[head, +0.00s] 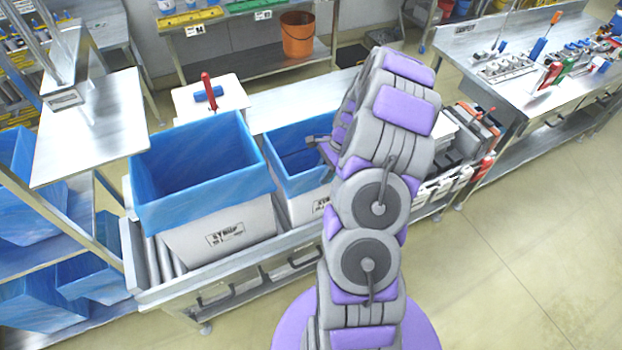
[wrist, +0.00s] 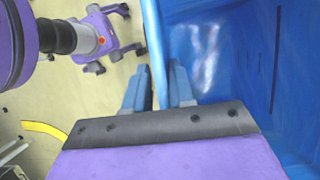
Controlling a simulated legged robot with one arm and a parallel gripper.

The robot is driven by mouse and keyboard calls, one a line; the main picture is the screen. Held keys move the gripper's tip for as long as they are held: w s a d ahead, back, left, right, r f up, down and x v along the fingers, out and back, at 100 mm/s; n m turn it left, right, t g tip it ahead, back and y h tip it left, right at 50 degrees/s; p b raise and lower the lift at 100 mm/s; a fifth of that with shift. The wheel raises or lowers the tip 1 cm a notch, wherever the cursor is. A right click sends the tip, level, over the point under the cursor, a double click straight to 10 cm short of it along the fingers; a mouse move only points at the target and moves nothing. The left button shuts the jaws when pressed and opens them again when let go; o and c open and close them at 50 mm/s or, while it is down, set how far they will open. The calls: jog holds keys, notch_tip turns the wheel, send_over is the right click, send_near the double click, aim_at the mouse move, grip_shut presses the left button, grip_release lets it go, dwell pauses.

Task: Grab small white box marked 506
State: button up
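A small white box (head: 302,209) lined with a blue liner (head: 287,180) stands on the roller bench; its front label is too small to read. My gripper (head: 314,141) is over the box's inner area near its right side, partly hidden by my arm. In the wrist view, the two fingers of my gripper (wrist: 158,85) stand apart on either side of a blue rim (wrist: 155,45). Narrow gaps seem to show beside the rim. The blue liner wall (wrist: 220,60) fills the right of that view. My arm hides the box's right part.
A larger white box (head: 220,240) with a blue liner stands directly left of the small one. Grey and white trays (head: 445,150) lie right of my arm. Open floor (head: 520,230) lies to the right.

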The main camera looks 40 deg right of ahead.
jog(key=d, duration=0.3)
jog(key=shift+f, duration=0.3)
grip_shut()
jog(key=shift+a+r, duration=0.15)
jog(key=shift+a, duration=0.65)
